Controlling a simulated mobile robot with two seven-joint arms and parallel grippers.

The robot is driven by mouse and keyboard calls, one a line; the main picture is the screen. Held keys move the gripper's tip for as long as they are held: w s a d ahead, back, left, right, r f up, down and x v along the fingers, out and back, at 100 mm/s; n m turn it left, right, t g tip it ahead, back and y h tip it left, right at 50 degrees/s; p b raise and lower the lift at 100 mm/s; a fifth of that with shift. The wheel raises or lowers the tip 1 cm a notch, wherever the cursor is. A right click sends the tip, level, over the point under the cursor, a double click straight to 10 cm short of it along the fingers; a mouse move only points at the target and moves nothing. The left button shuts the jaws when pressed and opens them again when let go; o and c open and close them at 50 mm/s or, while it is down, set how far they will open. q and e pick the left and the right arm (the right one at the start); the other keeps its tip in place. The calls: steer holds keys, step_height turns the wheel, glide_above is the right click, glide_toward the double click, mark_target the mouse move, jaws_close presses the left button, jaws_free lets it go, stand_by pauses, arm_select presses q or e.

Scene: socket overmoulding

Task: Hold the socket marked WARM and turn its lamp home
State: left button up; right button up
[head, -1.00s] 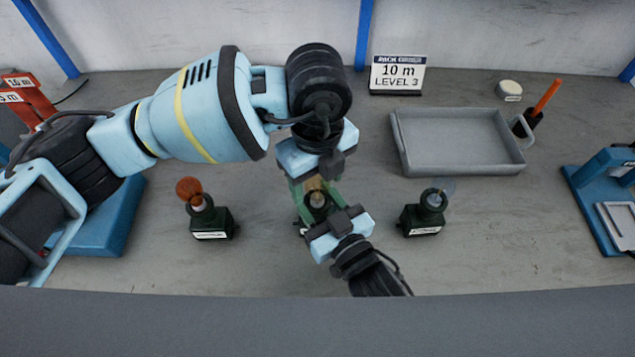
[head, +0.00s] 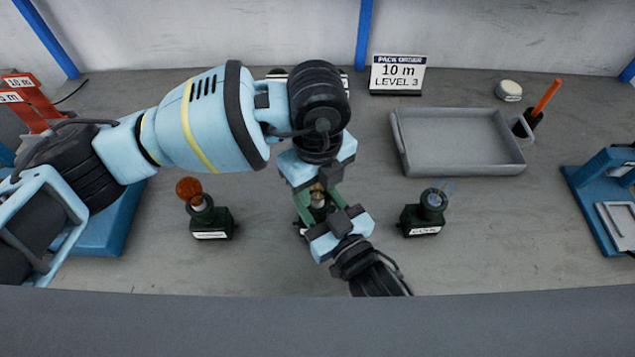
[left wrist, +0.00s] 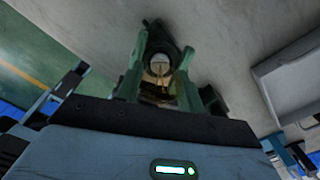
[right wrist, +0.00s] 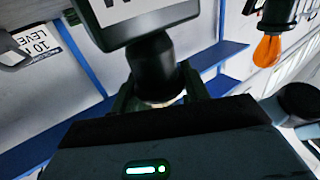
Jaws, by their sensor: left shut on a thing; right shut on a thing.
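The middle socket (head: 318,212) stands between my two grippers in the head view, mostly hidden by them. In the right wrist view this dark socket (right wrist: 152,60) has a white label (right wrist: 118,10) with only part of a large W showing. My right gripper (head: 326,215) is shut on the socket from the front. A clear, warm-tinted lamp (left wrist: 159,66) sits between the green fingers of my left gripper (head: 317,188), which is shut on it from above. The lamp is upright over the socket; how far it is seated cannot be told.
A grey tray (head: 460,170), an orange-handled tool (head: 546,95) and a level sign (head: 397,73) lie beyond. The bench between tray and right socket is clear.

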arm_select(q)
steer(key=shift+m, duration=0.4)
steer(key=m, duration=0.3)
steer(key=shift+m, duration=0.3)
steer(key=m, duration=0.3)
steer(key=shift+m, duration=0.4)
steer(key=m, duration=0.4)
steer(key=shift+r, duration=0.1)
arm_select(e)
steer(key=shift+f, duration=0.15)
arm_select(q)
steer(key=m, duration=0.4)
arm_select(e)
steer(key=shift+d+f, duration=0.1)
arm_select(q)
steer(key=shift+o, duration=0.2)
steer(key=m, duration=0.3)
steer(key=shift+r+m, duration=0.1)
steer(key=shift+m, duration=0.3)
steer(key=m, duration=1)
steer(key=shift+w, duration=0.1)
